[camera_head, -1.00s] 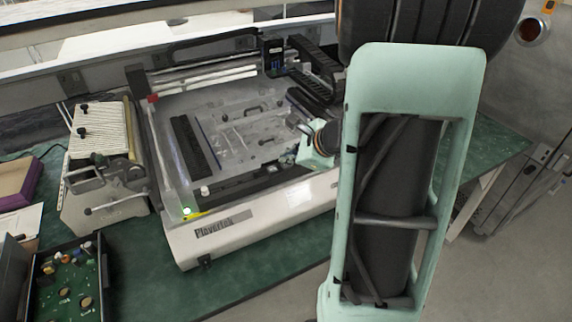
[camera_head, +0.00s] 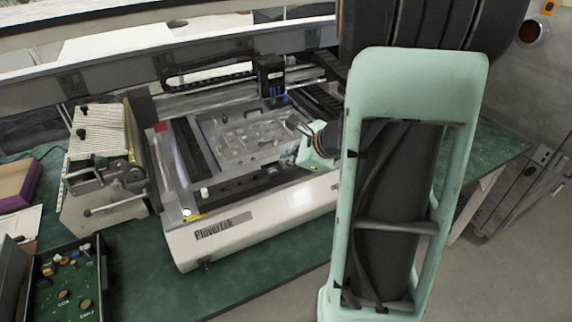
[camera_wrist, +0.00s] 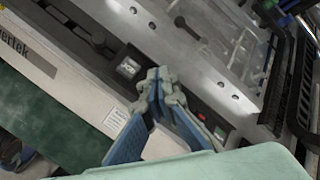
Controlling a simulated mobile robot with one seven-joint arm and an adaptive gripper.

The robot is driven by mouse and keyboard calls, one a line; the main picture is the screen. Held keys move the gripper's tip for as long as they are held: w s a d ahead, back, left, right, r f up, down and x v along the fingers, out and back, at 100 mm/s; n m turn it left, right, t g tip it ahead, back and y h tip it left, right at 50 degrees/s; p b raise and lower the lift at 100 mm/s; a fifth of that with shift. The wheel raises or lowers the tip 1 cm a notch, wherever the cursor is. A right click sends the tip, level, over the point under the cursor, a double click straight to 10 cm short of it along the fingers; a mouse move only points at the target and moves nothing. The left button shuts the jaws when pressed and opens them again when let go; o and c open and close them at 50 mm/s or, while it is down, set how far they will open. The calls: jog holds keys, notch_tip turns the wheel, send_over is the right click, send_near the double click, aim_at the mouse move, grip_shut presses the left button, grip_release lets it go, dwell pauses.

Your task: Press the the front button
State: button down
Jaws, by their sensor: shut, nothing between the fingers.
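The machine (camera_head: 255,225) with the "Plavertek" label stands on the green bench. In the wrist view, its dark front strip carries a pale square button (camera_wrist: 128,68) in a recess, and small red and green parts (camera_wrist: 219,132) farther right. I cannot tell for sure which is the front button. My gripper (camera_wrist: 160,78) is shut and empty, its tips over the strip just right of the pale square; contact cannot be told. In the head view my gripper (camera_head: 298,126) is small, over the machine's front right, and my arm hides the machine's right end.
A black carriage (camera_head: 270,78) and rails lie at the machine's back. A clamp-like device (camera_head: 100,175) stands left of it, and an open dark box of parts (camera_head: 68,280) lies at front left. Bare green bench (camera_head: 250,288) shows in front.

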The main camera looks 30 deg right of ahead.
aim_at(288, 167)
jog(key=shift+r, duration=0.55)
notch_tip(288, 167, up, 5)
jog(key=p, duration=0.4)
jog(key=shift+r+p, duration=0.1)
jog(key=shift+p, duration=0.2)
dwell(0.3)
